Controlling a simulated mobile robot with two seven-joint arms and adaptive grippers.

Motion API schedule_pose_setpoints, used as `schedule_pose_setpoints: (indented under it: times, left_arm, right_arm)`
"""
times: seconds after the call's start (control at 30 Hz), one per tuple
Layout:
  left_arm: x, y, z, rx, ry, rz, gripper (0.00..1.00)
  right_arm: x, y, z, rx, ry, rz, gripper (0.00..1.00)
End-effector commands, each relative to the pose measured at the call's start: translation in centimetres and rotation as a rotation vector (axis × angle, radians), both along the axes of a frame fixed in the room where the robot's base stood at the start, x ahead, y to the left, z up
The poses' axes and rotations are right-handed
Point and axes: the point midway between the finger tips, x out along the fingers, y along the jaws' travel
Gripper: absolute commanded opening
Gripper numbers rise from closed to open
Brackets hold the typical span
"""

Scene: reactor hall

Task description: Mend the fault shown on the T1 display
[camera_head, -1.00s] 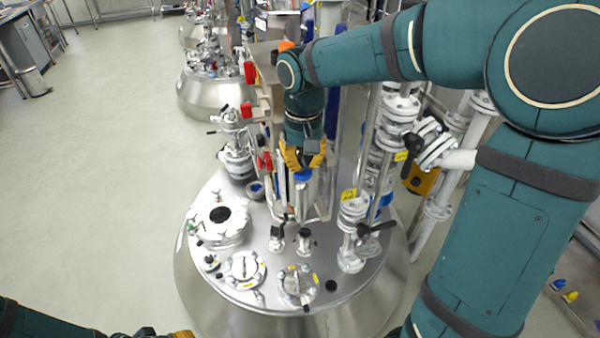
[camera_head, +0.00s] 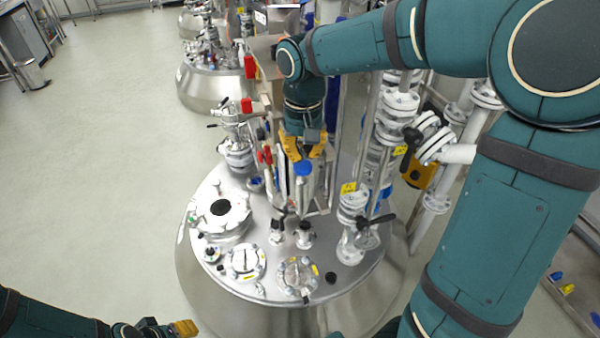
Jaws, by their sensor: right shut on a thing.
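My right gripper (camera_head: 303,152) points down over the steel reactor vessel (camera_head: 205,272), its yellow fingers shut around the top of a blue-capped part (camera_head: 304,169). A silver body shows below the blue cap, among upright tubes; its lower end is hard to make out. My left gripper (camera_head: 183,328) is at the bottom edge, left of the vessel and apart from it. Only a yellow fingertip and some dark parts of it show, so its opening cannot be told. I cannot make out a readable T1 display in this view.
The vessel lid carries a round hatch (camera_head: 220,207), sight glasses (camera_head: 245,262) and small valves. White flanged piping (camera_head: 398,105) stands close right of the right gripper. Red-handled valves (camera_head: 247,106) are at its left. Open floor (camera_head: 90,160) lies to the left.

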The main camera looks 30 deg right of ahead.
Motion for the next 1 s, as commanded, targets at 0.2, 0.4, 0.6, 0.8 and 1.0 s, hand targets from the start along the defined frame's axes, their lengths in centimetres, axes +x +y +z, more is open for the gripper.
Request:
schedule_pose_setpoints:
  times: [0.2,0.4,0.6,0.8,1.0]
  left_arm:
    - [0.0,0.0,-0.9,0.000,0.000,0.000,0.45]
    - [0.0,0.0,-1.5,0.000,0.000,0.000,0.45]
    - [0.0,0.0,-2.1,0.000,0.000,0.000,0.45]
    - [0.0,0.0,-2.8,0.000,0.000,0.000,0.45]
    - [0.0,0.0,-3.4,0.000,0.000,0.000,0.45]
  right_arm:
    - [0.0,0.0,-1.2,-0.001,0.001,0.000,0.00]
    - [0.0,0.0,-2.1,0.000,0.001,0.000,0.00]
    - [0.0,0.0,-3.0,0.000,0.000,0.000,0.00]
    - [0.0,0.0,-3.9,0.000,0.001,0.000,0.00]
    - [-0.1,0.0,-4.9,0.000,0.003,0.000,0.00]
